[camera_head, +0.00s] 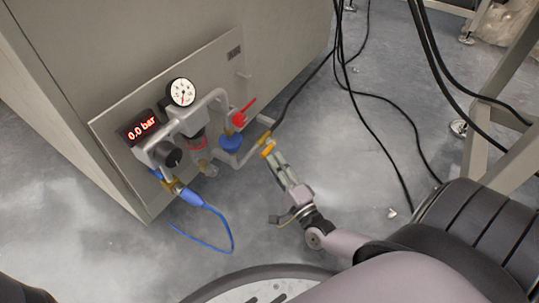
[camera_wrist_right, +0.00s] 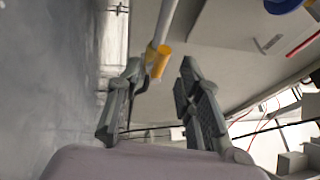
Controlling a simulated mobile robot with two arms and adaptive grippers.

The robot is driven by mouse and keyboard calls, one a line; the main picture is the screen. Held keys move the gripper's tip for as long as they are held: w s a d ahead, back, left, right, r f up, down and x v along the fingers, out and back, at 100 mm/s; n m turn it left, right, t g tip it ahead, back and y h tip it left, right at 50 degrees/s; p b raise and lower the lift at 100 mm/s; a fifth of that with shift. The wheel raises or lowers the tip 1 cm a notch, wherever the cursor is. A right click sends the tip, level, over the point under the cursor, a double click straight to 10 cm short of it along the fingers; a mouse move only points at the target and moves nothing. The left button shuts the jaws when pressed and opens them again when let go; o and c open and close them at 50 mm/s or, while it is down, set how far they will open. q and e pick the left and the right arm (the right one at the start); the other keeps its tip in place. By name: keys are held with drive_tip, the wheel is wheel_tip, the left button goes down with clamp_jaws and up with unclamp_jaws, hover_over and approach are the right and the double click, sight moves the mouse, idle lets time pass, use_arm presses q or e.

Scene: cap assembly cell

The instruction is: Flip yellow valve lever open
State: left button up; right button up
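The yellow valve lever (camera_head: 267,149) sits at the lower right end of the pipework on the grey cabinet's panel. In the right wrist view the yellow part (camera_wrist_right: 157,60) shows at the end of a pale pipe. My right gripper (camera_head: 273,157) is right at the lever in the head view. In the right wrist view its two fingers stand apart, with the yellow part at the gap between the tips, closer to the left finger. I cannot tell whether that finger touches it. My left gripper is not in view.
A red lever (camera_head: 243,112) and a blue knob (camera_head: 231,143) are close by on the pipework. A round gauge (camera_head: 182,92) and a display (camera_head: 142,128) reading 0.0 bar are at left. A blue hose (camera_head: 222,213) hangs below. Black cables (camera_head: 376,98) hang at right.

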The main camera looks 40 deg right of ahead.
drive_tip(key=s, duration=0.2)
drive_tip(key=s+f, duration=0.1)
drive_tip(key=s, duration=0.4)
drive_tip(key=shift+s+a+f, duration=0.2)
drive_tip(key=shift+s, duration=0.2)
